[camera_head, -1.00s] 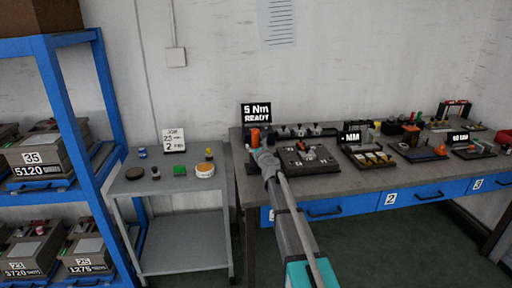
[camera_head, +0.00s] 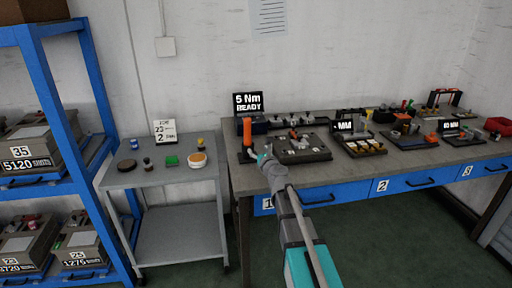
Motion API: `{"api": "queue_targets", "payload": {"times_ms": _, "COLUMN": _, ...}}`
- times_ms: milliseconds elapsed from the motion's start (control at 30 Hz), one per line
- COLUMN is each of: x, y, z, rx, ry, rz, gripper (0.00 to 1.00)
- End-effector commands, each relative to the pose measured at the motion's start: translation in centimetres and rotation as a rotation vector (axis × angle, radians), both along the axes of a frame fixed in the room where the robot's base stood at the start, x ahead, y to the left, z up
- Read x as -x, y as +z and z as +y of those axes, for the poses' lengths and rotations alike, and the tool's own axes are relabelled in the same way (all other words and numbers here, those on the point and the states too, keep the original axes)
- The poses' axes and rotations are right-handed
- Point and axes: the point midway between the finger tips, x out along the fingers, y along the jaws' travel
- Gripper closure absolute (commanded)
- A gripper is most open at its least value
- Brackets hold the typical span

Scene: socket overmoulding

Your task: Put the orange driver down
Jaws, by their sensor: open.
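The orange driver (camera_head: 247,133) stands upright at the left end of the workbench (camera_head: 245,181), in front of the screen reading "5 Nm READY" (camera_head: 248,104). Its lower end meets a dark base, too small to make out clearly. My gripper (camera_head: 262,158) is just right of and below the driver in the picture, near the bench's front edge. It is open and appears apart from the driver.
Right of the driver is a dark fixture plate (camera_head: 303,156) with small parts. More trays and fixtures fill the bench further right. A grey cart (camera_head: 140,178) with small items stands left, beside a blue shelf (camera_head: 92,80) with numbered moulds.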

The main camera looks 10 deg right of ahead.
Motion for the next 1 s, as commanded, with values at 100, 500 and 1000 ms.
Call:
{"api": "queue_targets", "payload": {"times_ms": 100, "x": 0.71, "y": 0.0, "z": -0.09, "rx": 0.0, "ry": 0.0, "rz": 0.0, "gripper": 0.23}}
{"api": "queue_targets", "payload": {"times_ms": 500, "x": 0.8, "y": 0.0, "z": -0.15, "rx": 0.0, "ry": 0.0, "rz": 0.0, "gripper": 0.23}}
{"api": "queue_targets", "payload": {"times_ms": 1000, "x": 1.0, "y": -0.06, "z": 0.13, "rx": 0.027, "ry": 0.012, "rz": -0.001, "gripper": 0.23}}
